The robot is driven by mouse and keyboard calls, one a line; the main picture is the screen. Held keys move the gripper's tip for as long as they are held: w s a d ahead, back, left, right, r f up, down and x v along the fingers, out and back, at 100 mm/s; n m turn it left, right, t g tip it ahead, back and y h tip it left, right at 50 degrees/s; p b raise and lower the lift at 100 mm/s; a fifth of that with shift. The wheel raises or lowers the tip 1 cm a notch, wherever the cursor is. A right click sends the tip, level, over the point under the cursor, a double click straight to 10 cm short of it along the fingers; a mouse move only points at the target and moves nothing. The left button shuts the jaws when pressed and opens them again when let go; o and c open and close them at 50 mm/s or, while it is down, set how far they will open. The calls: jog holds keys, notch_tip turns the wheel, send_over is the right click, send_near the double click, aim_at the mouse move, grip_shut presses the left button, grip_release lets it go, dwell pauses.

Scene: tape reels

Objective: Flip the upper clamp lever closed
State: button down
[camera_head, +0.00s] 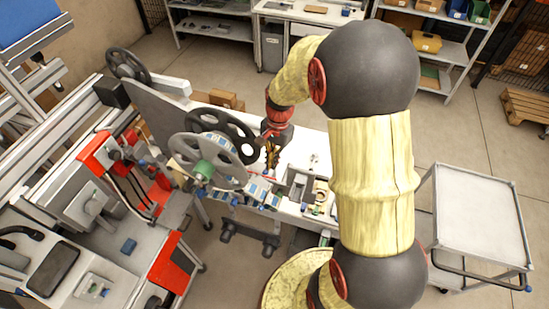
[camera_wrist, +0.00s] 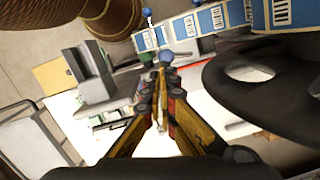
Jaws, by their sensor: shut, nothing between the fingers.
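Small blue ball knobs on levers show in the wrist view. One knob (camera_wrist: 166,56) is just beyond my fingertips, and another on a pale stem (camera_wrist: 147,14) is farther up near the top edge. I cannot tell which is the upper clamp lever or how it is set. My gripper (camera_wrist: 160,92) is shut and empty, its yellow and black fingers pointing at the nearer knob with no clear contact. In the head view my gripper (camera_head: 271,160) hangs beside the reels, above the blue-and-white labelled strip (camera_head: 262,192). That strip also shows in the wrist view (camera_wrist: 208,20).
A grey reel with a green hub (camera_head: 204,169) and a black reel (camera_head: 246,132) stand left of my gripper. The dark reel fills the right of the wrist view (camera_wrist: 225,95). A grey block fixture (camera_wrist: 95,75) is at left. A white cart (camera_head: 480,210) stands right.

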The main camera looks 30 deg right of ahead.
jog(key=s+a+f+b, duration=0.1)
jog(key=s+a+f, duration=0.1)
jog(key=s+a, duration=0.2)
jog(key=a, duration=0.3)
jog(key=shift+w+d, duration=0.1)
jog(key=shift+d, duration=0.05)
dwell(0.3)
jog(key=shift+w+d+f, duration=0.15)
jog(key=shift+w+d, duration=0.35)
